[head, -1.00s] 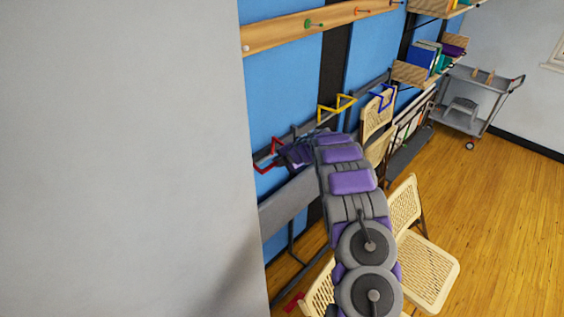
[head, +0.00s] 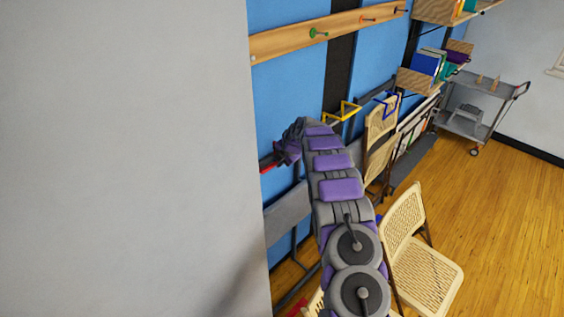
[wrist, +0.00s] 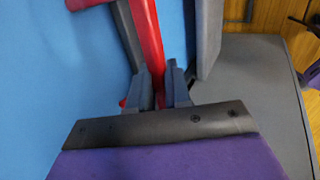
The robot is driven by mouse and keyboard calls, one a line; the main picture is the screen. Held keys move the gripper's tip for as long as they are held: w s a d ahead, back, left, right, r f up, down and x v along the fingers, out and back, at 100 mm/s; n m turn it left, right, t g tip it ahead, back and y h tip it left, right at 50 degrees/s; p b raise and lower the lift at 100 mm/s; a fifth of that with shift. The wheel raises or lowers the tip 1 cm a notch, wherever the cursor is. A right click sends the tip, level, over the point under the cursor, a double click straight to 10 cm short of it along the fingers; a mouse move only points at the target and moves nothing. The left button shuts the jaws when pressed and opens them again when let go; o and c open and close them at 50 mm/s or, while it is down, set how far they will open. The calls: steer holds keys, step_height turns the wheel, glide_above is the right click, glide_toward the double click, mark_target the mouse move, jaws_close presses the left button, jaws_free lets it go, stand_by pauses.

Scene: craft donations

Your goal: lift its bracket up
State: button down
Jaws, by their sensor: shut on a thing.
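The red bracket (head: 268,169) is at the blue wall, mostly hidden behind my gripper (head: 284,153) in the head view. In the wrist view, the red bar of the bracket (wrist: 147,38) runs down between the two grey fingers of my gripper (wrist: 160,84), which are shut on it. A yellow bracket (head: 343,111) and a blue bracket (head: 386,104) stand out from the wall farther along to the right. My gripper is apart from both.
A grey panel (head: 287,214) is below the red bracket; a grey surface (wrist: 255,95) fills the wrist view's right. Tan folding chairs (head: 425,275) stand right of my arm. A peg rail (head: 290,43) is above. A grey cart (head: 480,110) stands far back on open floor.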

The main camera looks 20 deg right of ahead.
steer(key=shift+a+f, duration=0.3)
steer(key=shift+a, duration=0.15)
steer(key=c, duration=1.4)
jaws_free()
steer(key=shift+o, duration=0.8)
steer(key=shift+w+a+f, duration=0.2)
steer(key=shift+w+a, duration=0.05)
steer(key=shift+w, duration=0.3)
steer(key=shift+s+d+r, duration=0.15)
steer(key=shift+s+r, duration=0.2)
steer(key=shift+r, duration=0.05)
steer(key=shift+d, duration=0.35)
steer(key=shift+s+d+r, duration=0.2)
steer(key=shift+d+r, duration=0.2)
steer(key=a+b+v, duration=0.1)
steer(key=b+v, duration=0.2)
steer(key=v, duration=1.3)
steer(key=shift+a, duration=0.15)
